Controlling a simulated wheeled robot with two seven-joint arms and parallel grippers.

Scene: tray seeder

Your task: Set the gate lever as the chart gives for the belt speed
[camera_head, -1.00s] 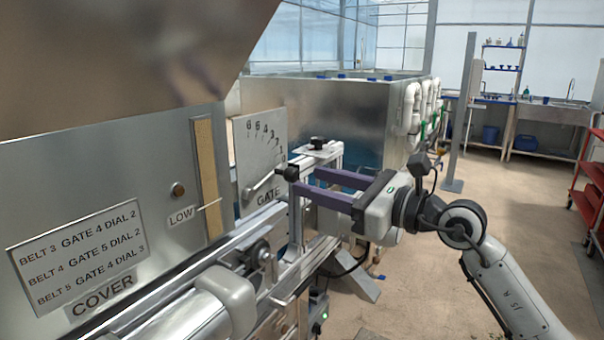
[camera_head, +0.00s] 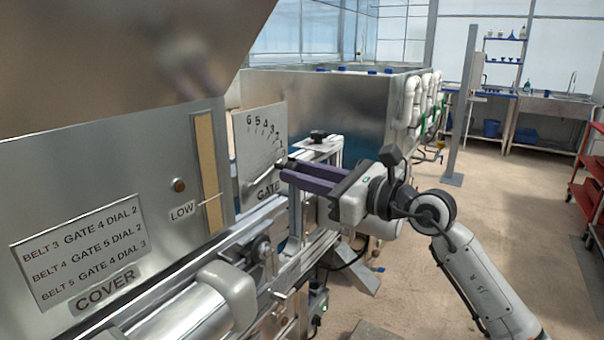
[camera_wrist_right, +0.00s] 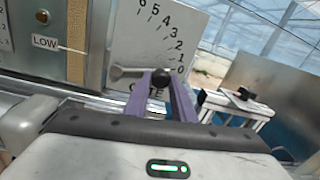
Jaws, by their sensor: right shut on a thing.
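The gate plate (camera_head: 252,149) carries a scale from 6 down to 0 and the word GATE; it also fills the middle of the right wrist view (camera_wrist_right: 138,50). The gate lever (camera_wrist_right: 130,72) lies nearly level in the wrist view, its black knob (camera_wrist_right: 160,78) near the 0 end. My right gripper (camera_head: 284,170) is shut on this knob, its purple fingers on either side. The chart (camera_head: 82,252) reads BELT 3 GATE 4 DIAL 2, BELT 4 GATE 5 DIAL 2, BELT 5 GATE 4 DIAL 3. My left gripper is not in view.
A metal cover panel with a LOW label (camera_head: 182,211) and a yellowish sight strip (camera_head: 205,165) stands left of the gate. A rail with a black knob (camera_head: 318,135) is just behind the gripper. Open floor (camera_head: 470,215) lies to the right.

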